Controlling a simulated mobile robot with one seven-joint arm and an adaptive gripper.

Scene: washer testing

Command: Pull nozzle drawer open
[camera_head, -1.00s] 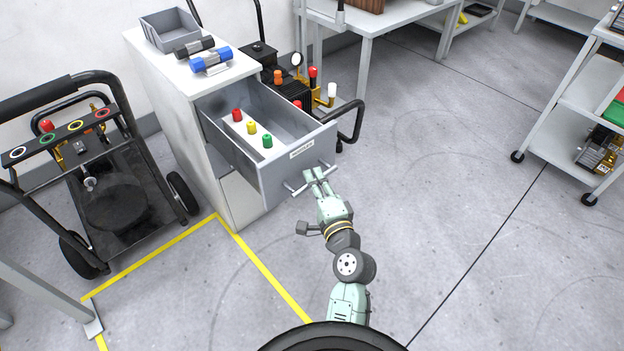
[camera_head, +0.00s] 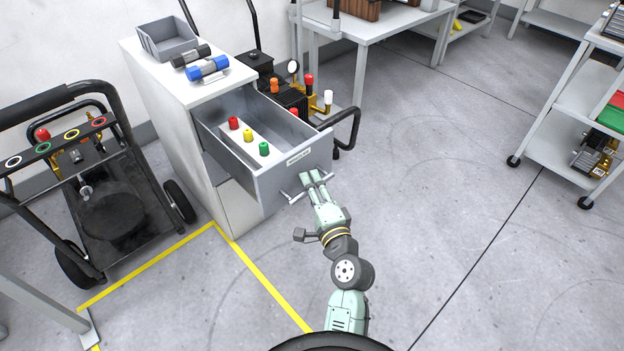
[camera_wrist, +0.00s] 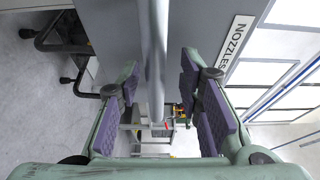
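The grey nozzle drawer (camera_head: 292,171) stands pulled well out of the white cabinet (camera_head: 190,150) in the head view. Its front bears a label reading NOZZLES, also seen in the wrist view (camera_wrist: 233,50). A horizontal bar handle (camera_head: 293,197) crosses its front. Red, yellow and green nozzles (camera_head: 248,134) stand on a white strip inside. My gripper (camera_head: 313,177) is at the handle. In the wrist view the handle bar (camera_wrist: 153,60) runs between the two purple-padded fingers of my gripper (camera_wrist: 162,95), which are apart, with visible gaps on both sides of the bar.
A black cart (camera_head: 115,200) stands left of the cabinet. A grey bin (camera_head: 166,40) and two cylinders sit on the cabinet top. A machine with colored caps (camera_head: 290,95) stands behind the drawer. A white shelf cart (camera_head: 570,120) is at the right. Floor in front is clear.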

